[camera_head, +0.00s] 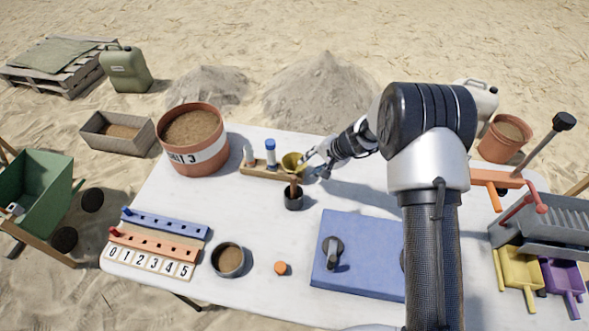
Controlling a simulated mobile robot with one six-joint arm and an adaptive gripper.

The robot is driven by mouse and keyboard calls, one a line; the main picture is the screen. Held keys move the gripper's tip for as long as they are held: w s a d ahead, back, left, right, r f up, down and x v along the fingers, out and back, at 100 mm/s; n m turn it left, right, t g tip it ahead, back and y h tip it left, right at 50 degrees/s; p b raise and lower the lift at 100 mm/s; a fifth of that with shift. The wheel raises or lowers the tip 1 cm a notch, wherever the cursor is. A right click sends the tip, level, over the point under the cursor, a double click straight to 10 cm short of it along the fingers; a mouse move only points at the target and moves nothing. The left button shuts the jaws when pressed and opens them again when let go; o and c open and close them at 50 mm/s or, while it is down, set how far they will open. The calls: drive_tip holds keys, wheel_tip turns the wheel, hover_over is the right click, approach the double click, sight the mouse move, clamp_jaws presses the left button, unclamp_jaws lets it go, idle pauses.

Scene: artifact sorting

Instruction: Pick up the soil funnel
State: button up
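The soil funnel appears to be the small brass-yellow cone (291,161) at the back middle of the white table. It is by the right part of a wooden rack (254,170), and I cannot tell whether it sits in the rack or is raised off it. My gripper (311,163) reaches in from the right, with its fingertips right beside the funnel's right edge. The fingers are small here, and I cannot tell whether they touch the funnel or how far apart they are. Part of the rack's right end is hidden by my gripper.
A blue-capped tube (270,152) stands in the rack. A dark cup (293,198) with a brown handle stands just in front. A large soil bucket (194,142) is at the left. A blue case (358,262) fills the front right. Numbered strips (150,262) lie front left.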

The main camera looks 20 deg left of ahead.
sight(303, 167)
drive_tip(key=x, duration=0.3)
drive_tip(key=b+x, duration=0.1)
drive_tip(key=x, duration=0.2)
drive_tip(key=shift+w+a+r, duration=0.2)
drive_tip(key=shift+r, duration=0.05)
drive_tip(key=shift+c, duration=0.4)
clamp_jaws()
